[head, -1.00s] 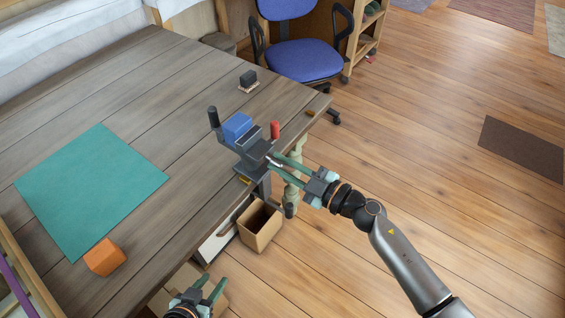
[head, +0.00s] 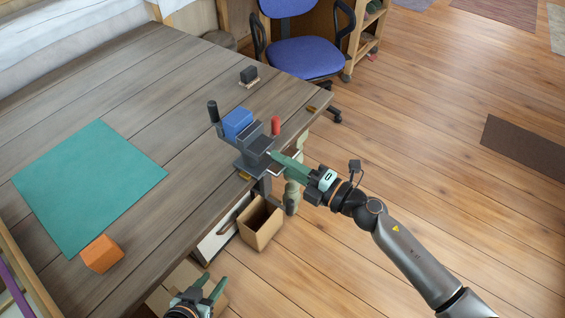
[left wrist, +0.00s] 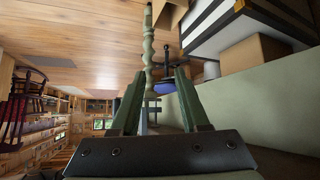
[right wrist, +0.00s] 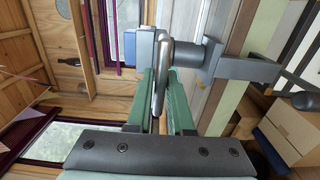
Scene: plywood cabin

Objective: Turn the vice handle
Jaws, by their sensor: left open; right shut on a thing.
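The grey vice (head: 257,143) is mounted at the table's right edge, with a blue block (head: 237,122) at its top. My right gripper (head: 273,156) reaches it from the right, at its near side. In the right wrist view, my right gripper (right wrist: 161,74) is shut on the grey metal vice handle (right wrist: 166,48), which runs between the green fingers and joins a round shaft (right wrist: 208,56). The handle is mostly hidden by my gripper in the head view. My left gripper (head: 208,284) is open and empty, low beside the table's near edge.
A red peg (head: 275,125) and a black upright grip (head: 213,112) flank the vice. A teal mat (head: 90,185), orange cube (head: 102,253) and small dark block (head: 249,75) are on the table (head: 180,90). An open cardboard box (head: 261,225) stands below the vice.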

